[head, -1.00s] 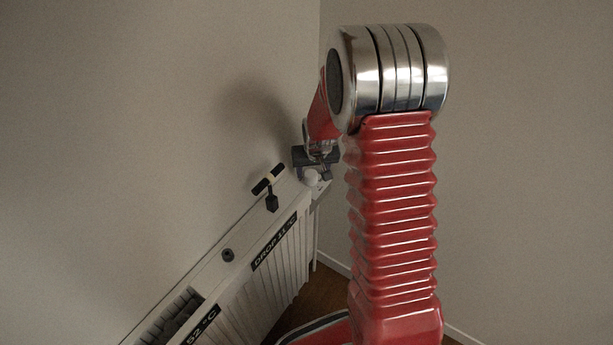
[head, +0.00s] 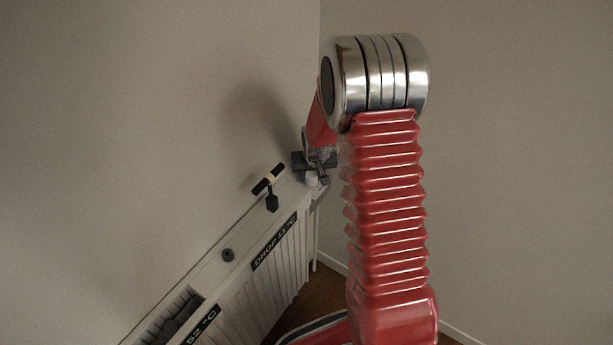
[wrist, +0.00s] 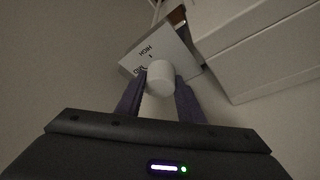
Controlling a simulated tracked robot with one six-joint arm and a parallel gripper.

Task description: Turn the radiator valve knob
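The radiator valve knob is a small white cylinder (wrist: 160,78) at the middle of the wrist view, over a pale plate (wrist: 150,52) lettered HIGH and MID. In the head view the white knob (head: 311,179) shows at the far end of the radiator, partly hidden by my gripper (head: 320,168). In the wrist view the two dark fingers of my gripper (wrist: 161,88) stand one on each side of the knob, close to its sides. I cannot tell whether they touch or press it.
The white radiator (head: 238,285) runs along the left wall, with dark displays on its front. A black T-shaped piece (head: 270,186) stands on its top, short of the knob. A dark round fitting (head: 228,255) is nearer. My red arm hides part of the corner.

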